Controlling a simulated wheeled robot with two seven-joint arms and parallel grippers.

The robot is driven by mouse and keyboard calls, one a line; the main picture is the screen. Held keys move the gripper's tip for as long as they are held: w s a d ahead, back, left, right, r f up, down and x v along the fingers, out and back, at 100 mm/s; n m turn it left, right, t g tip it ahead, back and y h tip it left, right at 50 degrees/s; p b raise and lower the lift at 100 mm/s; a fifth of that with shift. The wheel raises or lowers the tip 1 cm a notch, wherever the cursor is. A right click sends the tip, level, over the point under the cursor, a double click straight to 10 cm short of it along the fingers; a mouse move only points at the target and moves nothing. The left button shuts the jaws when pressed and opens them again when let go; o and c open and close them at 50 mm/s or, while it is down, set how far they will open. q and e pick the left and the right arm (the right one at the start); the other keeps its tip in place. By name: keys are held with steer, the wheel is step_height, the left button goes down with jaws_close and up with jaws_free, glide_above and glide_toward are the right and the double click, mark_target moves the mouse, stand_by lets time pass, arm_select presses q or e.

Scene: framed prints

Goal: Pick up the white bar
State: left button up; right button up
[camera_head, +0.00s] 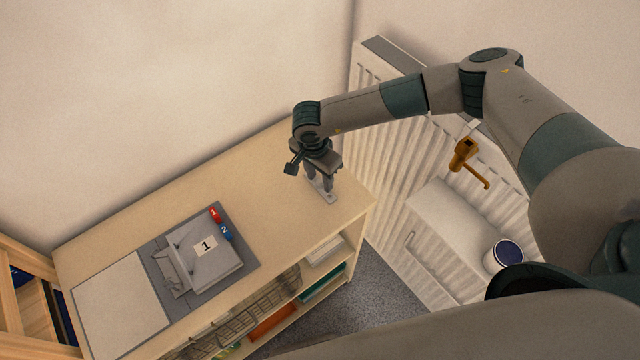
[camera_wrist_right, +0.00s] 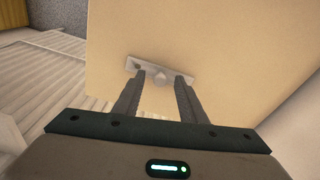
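The white bar (camera_wrist_right: 133,64) is a pale, narrow strip with a round knob (camera_wrist_right: 160,79) on it, lying on the light wooden shelf top in the right wrist view. In the head view, the bar (camera_head: 331,197) shows partly below my right gripper (camera_head: 322,190), near the right end of the shelf top. My right gripper (camera_wrist_right: 161,76) is open, with its two fingers apart and the knob between their tips. The fingers hide parts of the bar, and I cannot tell whether they touch it. My left gripper is not in view.
A ribbed radiator (camera_head: 385,150) and a white box (camera_head: 440,225) stand right. The shelf's middle is clear.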

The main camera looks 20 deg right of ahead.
mark_target(320, 181)
jaws_close()
steer(key=shift+r+b, duration=0.7)
steer(key=shift+r, duration=0.1)
step_height(320, 181, up, 2)
steer(key=shift+s+d+r+b, duration=0.1)
steer(key=shift+r+b, duration=0.1)
steer(key=shift+b, duration=0.55)
steer(key=s+d+r+b, duration=0.4)
steer(key=s+d+r, duration=0.2)
steer(key=s, duration=0.3)
steer(key=shift+s+r, duration=0.4)
steer(key=shift+r, duration=0.1)
